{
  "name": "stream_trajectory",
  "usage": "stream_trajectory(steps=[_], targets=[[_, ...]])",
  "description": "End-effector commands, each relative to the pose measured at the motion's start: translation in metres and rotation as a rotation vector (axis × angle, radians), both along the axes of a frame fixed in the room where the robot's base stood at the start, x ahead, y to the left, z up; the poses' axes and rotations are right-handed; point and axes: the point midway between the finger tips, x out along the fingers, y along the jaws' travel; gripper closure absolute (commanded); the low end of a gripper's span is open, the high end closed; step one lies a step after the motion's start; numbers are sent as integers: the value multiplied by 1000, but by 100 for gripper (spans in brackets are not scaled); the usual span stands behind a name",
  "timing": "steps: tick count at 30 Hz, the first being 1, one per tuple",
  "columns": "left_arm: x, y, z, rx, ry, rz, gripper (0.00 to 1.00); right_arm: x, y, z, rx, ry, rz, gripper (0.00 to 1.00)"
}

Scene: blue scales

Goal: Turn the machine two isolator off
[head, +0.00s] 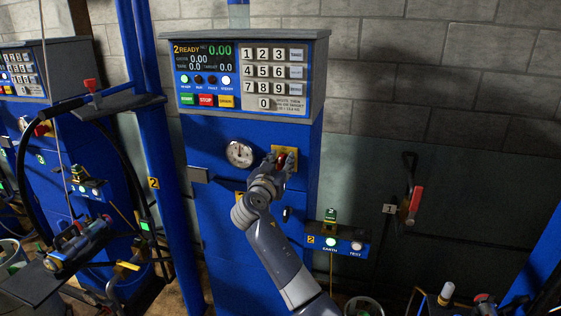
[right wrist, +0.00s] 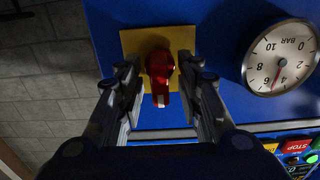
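Machine two (head: 255,215) is a blue cabinet with a lit panel reading "2 READY". Its isolator is a red rotary handle (right wrist: 160,75) on a square yellow plate (right wrist: 128,46); the plate also shows in the head view (head: 291,151). The handle's long side runs up and down in the right wrist view, where the gauge numbers are upside down. My right gripper (head: 282,158) is at the isolator, and its fingers (right wrist: 159,85) are open, one on each side of the handle, with gaps visible. In the head view the gripper hides much of the handle. My left gripper is not in view.
A round pressure gauge (head: 240,153) sits left of the isolator. A small blue box (head: 338,243) marked EARTH and TEST is at lower right. A red-handled lever (head: 415,200) hangs on the wall. A black hose (head: 38,160) and other equipment crowd the left.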

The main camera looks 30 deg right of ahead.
Motion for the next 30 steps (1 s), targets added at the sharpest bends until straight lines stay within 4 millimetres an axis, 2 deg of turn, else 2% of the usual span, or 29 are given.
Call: stream_trajectory(steps=[5,9,20,30], targets=[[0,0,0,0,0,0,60,0,0,0,0,0,0,69],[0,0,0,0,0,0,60,0,0,0,0,0,0,100],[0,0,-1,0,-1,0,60,0,0,0,-10,12,1,100],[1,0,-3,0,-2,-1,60,1,1,0,-125,145,1,100]])
